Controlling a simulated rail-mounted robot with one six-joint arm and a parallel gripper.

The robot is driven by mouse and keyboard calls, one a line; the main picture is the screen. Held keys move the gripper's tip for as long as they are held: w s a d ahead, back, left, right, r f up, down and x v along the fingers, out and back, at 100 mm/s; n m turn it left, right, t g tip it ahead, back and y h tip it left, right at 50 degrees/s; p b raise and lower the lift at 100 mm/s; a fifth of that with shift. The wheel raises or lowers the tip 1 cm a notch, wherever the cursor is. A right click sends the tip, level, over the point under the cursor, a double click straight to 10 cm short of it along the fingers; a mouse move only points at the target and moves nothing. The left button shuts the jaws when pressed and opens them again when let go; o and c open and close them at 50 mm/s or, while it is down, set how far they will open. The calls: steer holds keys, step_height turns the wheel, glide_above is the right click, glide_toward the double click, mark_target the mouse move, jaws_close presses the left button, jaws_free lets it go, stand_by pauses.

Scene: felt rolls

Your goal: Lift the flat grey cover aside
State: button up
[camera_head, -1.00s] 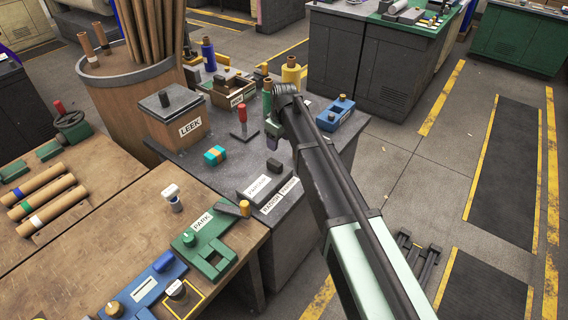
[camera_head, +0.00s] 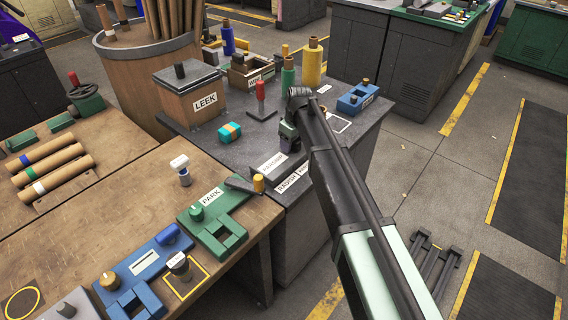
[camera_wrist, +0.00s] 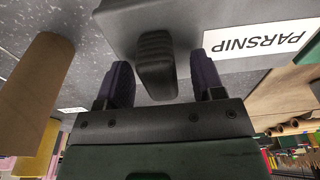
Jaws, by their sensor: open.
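The flat grey cover (camera_head: 262,177), with a white PARSNIP label, lies on the dark grey bench at its near edge in the head view. In the wrist view the cover (camera_wrist: 200,18) fills the top, with its dark block handle (camera_wrist: 155,62) sticking out towards me. My gripper (camera_wrist: 160,66) is open, with one dark finger on each side of the handle and a visible gap at each side. In the head view my gripper (camera_head: 289,138) is over the cover and hides the handle.
The LEEK box (camera_head: 190,95), a red-handled tool (camera_head: 260,100), a green roll (camera_head: 288,78), a yellow roll (camera_head: 312,65) and a blue holder (camera_head: 357,98) stand around on the bench.

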steer(key=shift+r, duration=0.15)
steer(key=shift+c, duration=0.3)
jaws_close()
steer(key=shift+r, duration=0.1)
step_height(320, 180, up, 20)
steer(key=p, duration=2)
